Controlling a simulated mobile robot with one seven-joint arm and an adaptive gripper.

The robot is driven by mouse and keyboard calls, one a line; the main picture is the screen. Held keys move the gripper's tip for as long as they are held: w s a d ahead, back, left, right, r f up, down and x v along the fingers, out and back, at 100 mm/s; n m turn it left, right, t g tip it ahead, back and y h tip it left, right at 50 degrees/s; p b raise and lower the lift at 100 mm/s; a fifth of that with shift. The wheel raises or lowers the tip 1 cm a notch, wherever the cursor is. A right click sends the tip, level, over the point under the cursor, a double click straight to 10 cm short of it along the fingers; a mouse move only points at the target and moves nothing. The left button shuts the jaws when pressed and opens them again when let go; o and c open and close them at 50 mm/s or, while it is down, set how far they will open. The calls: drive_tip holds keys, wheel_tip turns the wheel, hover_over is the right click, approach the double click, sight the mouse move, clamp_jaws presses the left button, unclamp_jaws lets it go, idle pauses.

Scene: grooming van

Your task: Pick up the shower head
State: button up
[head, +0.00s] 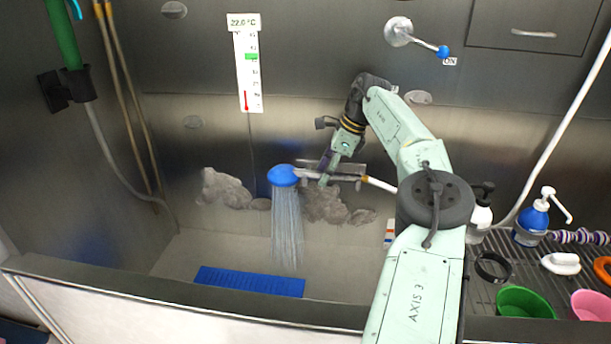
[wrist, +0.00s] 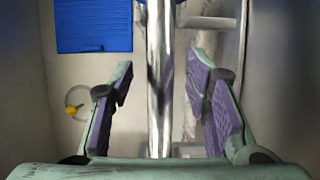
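The shower head has a blue round head (head: 284,175) and a chrome handle, and lies roughly level at a holder on the tub's back wall. Water streams down from it into the tub. A pale hose runs from the handle's right end behind my arm. My gripper (head: 325,180) is at the handle, to the right of the blue head. In the wrist view the chrome handle (wrist: 160,85) runs between the two purple-padded fingers of my gripper (wrist: 162,85). The fingers are open, with a gap on each side of the handle.
A blue mat (head: 250,281) lies on the tub floor. Grey-brown clumps (head: 225,188) show at the back wall. A lever (head: 422,40) with a blue knob and a thermometer (head: 248,70) are on the wall. At right, a rack holds a blue bottle (head: 531,224) and a green bowl (head: 522,303).

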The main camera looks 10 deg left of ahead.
sight(320, 171)
clamp_jaws()
idle(0.3)
drive_tip(key=shift+r, duration=0.15)
idle(0.3)
drive_tip(key=shift+a+r+b, duration=0.1)
drive_tip(key=shift+r+b, duration=0.3)
drive_tip(key=shift+r, duration=1.2)
drive_tip(key=s+d+r+b, duration=0.15)
drive_tip(key=s+b, duration=0.65)
drive_tip(key=s, duration=0.8)
drive_tip(key=shift+a+r+p, duration=0.15)
drive_tip(key=shift+r+p, duration=0.9)
drive_tip(key=shift+r, duration=0.25)
drive_tip(key=shift+a+r+p, duration=0.1)
drive_tip(key=shift+r+p, duration=0.95)
drive_tip(key=shift+r, duration=0.2)
